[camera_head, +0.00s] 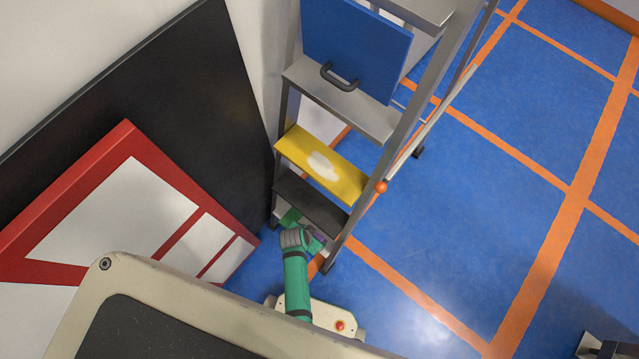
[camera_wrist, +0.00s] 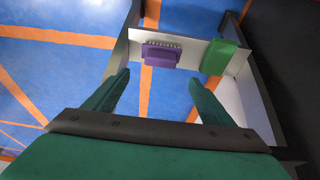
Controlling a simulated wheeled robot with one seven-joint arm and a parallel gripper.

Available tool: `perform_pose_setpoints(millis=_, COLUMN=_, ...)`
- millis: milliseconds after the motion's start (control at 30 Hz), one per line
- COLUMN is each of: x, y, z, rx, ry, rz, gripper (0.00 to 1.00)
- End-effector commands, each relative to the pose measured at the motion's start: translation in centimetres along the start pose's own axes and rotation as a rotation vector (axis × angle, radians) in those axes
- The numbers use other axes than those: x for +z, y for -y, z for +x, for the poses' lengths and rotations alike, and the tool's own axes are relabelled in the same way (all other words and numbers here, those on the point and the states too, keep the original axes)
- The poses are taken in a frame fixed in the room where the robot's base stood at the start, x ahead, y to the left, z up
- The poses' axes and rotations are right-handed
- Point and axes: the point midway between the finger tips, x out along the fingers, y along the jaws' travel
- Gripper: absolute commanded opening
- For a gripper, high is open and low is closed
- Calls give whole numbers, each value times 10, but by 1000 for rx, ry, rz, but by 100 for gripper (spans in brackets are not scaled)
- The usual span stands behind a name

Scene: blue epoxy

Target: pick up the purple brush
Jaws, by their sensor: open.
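The purple brush (camera_wrist: 160,57) lies on a pale ladder step in the wrist view, with a row of bristles along its far side. A bit of purple, probably the brush (camera_head: 320,239), shows beside my gripper in the head view. My gripper (camera_wrist: 158,79) is open, with its two green fingers spread on the near side of the brush. The brush appears between the fingertips in the picture, and nothing is held. In the head view my gripper (camera_head: 308,240) is at the foot of the ladder, partly hidden by my wrist.
A green block (camera_wrist: 219,57) lies on the step right of the brush. The ladder (camera_head: 386,150) has side rails, a black step (camera_head: 310,204) and a yellow step (camera_head: 350,181) above. A red-framed panel (camera_head: 120,135) leans at left. Blue floor (camera_head: 480,200) is open at right.

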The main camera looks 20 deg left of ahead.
Motion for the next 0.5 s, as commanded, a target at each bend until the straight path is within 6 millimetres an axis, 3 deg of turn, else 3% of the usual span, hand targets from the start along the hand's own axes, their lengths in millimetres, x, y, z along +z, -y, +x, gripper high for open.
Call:
perform_pose_setpoints(millis=200, x=1, y=0, z=30, rx=0, ry=1, rz=-1, gripper=77)
perform_pose_setpoints(millis=500, x=3, y=2, z=48, rx=-2, ry=2, rz=-6, gripper=77)
